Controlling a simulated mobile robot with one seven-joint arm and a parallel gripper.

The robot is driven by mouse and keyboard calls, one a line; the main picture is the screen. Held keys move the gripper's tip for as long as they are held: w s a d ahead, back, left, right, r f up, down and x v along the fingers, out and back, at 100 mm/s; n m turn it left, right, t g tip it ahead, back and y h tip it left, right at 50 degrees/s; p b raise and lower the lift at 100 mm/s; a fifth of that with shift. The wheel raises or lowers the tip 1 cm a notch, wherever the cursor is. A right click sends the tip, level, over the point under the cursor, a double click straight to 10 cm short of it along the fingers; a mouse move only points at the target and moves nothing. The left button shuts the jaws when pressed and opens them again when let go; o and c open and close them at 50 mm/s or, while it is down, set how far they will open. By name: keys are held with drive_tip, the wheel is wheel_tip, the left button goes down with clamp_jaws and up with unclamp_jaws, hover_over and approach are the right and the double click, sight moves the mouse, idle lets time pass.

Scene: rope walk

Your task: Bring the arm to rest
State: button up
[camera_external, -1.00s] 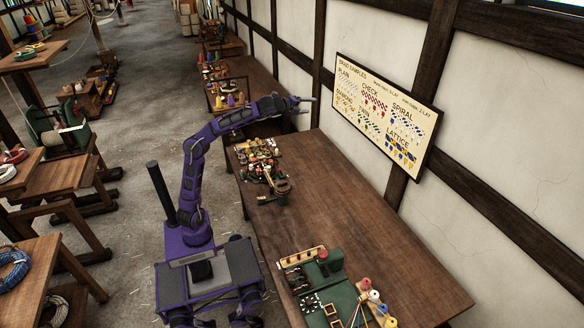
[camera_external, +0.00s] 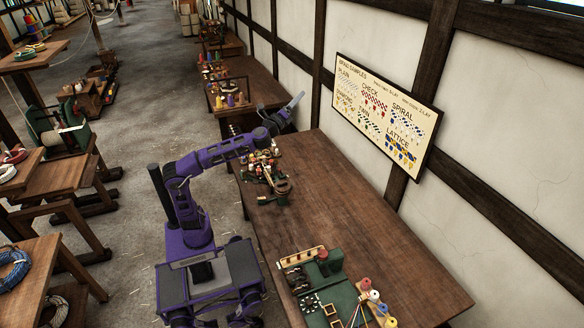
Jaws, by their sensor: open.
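My gripper (camera_external: 296,99) is at the end of my purple arm, above the far part of the long wooden table (camera_external: 345,215). It is open, and I see nothing between its fingers. It points up and to the right, toward the wall. My arm (camera_external: 225,151) reaches out to the right from my base, its forearm low over the far left of the table. The forearm partly hides a cluster of small bobbins and fittings (camera_external: 265,175) there. I cannot tell how much clearance lies between them.
A green braiding station (camera_external: 338,300) with coloured bobbins (camera_external: 370,296) stands at the table's near end. The middle of the table is bare. A braid samples board (camera_external: 388,108) hangs on the wall at right. Wooden benches with rope coils (camera_external: 10,268) stand at left.

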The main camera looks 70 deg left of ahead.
drive_tip(key=s+a+f+n+g+h+p, duration=0.1)
drive_tip(key=s+a+f+n+g, duration=0.2)
drive_tip(key=s+f+n, duration=0.45)
drive_tip(key=s+a+f+n+g+h+p, duration=0.1)
drive_tip(key=s+a+f+n+g+h, duration=0.2)
drive_tip(key=f, duration=0.7)
drive_tip(key=s+a+f+n+g+p, duration=0.1)
drive_tip(key=s+a+f+n+g, duration=0.2)
drive_tip(key=s+f, duration=0.5)
drive_tip(key=s+d+f+n+g+h, duration=0.2)
drive_tip(key=s+f, duration=0.3)
drive_tip(key=f, duration=0.3)
drive_tip(key=s+d+f+n+g+h, duration=0.1)
drive_tip(key=s+d+f+n+h, duration=0.2)
drive_tip(key=f, duration=0.6)
drive_tip(key=s+n+h+p, duration=0.1)
drive_tip(key=n+h, duration=0.1)
drive_tip(key=shift+s+f+g+h, duration=0.2)
drive_tip(key=shift+s+g+h, duration=0.1)
drive_tip(key=shift+s+g, duration=0.1)
drive_tip(key=shift+r+p, duration=0.3)
drive_tip(key=shift+r, duration=0.05)
